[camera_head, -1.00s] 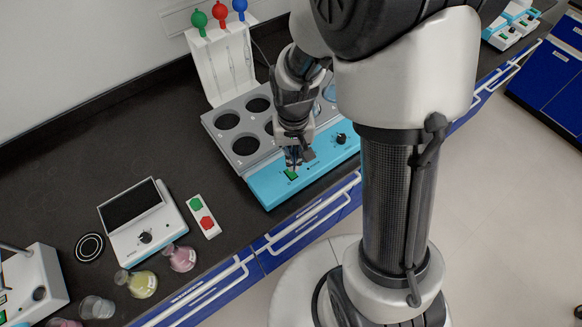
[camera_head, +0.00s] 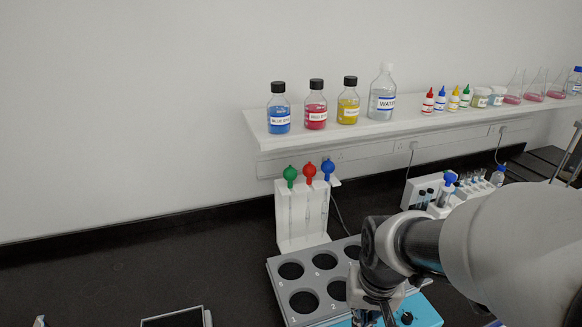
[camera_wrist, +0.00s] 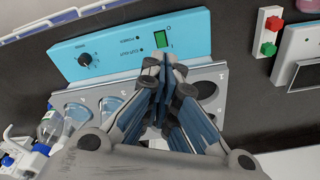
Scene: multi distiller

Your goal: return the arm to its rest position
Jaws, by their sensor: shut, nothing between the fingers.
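My gripper (camera_wrist: 168,62) shows in the wrist view with its fingers together and nothing between them. The fingertips appear near the blue front panel (camera_wrist: 110,48) of the multi distiller, just below its green switch (camera_wrist: 162,39). I cannot tell whether they touch it. In the head view my arm reaches in from the lower right over the distiller's grey top (camera_head: 283,267). The fingertips there are cut off or hidden at the bottom edge.
A white rack (camera_head: 290,240) with green, red and blue pipette bulbs stands behind the distiller. A wall shelf (camera_head: 350,132) above holds bottles and flasks. A tube rack (camera_head: 412,190) stands to the right. The black bench (camera_head: 130,265) is mostly clear at left.

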